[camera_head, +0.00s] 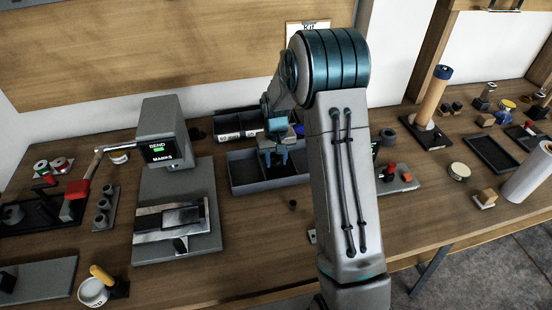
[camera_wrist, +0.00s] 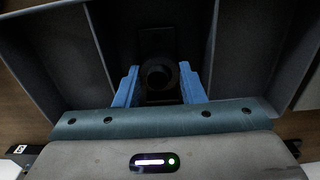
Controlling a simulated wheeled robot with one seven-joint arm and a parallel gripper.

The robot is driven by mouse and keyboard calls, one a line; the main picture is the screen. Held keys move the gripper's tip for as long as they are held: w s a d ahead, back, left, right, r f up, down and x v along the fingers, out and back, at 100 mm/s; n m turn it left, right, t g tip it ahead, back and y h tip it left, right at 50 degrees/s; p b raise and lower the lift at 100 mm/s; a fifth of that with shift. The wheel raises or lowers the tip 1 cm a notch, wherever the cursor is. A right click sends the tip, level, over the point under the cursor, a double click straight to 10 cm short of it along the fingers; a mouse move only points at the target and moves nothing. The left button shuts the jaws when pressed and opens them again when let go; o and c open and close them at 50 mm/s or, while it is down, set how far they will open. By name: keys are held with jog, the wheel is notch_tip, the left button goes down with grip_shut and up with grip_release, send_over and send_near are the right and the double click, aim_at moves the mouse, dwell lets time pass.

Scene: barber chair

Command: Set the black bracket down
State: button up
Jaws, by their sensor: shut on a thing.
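My gripper (camera_wrist: 158,88) has blue fingers closed on the sides of the black bracket (camera_wrist: 158,42), a dark part with a round ring near the fingertips. The gripper points down into the middle compartment of the dark divided bin (camera_wrist: 62,62). In the head view my gripper (camera_head: 272,158) is at the near bin (camera_head: 240,187), partly behind my own arm. The bracket cannot be made out there. I cannot tell whether the bracket touches the compartment floor.
A second row of bins (camera_head: 228,125) stands behind. To the left is a grey press-like device (camera_head: 165,135) with a lit display. To the right, a grey plate (camera_head: 402,180) holds small parts. Bare wooden bench (camera_head: 265,235) lies in front of the bin.

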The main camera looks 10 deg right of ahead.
jog(key=o, duration=1.1)
jog(key=shift+f, duration=0.1)
jog(key=shift+c, duration=0.2)
notch_tip(320, 180, up, 12)
jog(key=s+r+t, duration=0.1)
jog(key=s+r, duration=0.3)
jog(key=s, duration=0.3)
jog(key=s+r+t, duration=0.1)
jog(key=s+r, duration=0.3)
jog(key=s, duration=0.3)
jog(key=s+f, duration=0.1)
jog(key=s, duration=1.2)
jog(key=shift+s+t, duration=0.35)
jog(key=shift+t, duration=0.05)
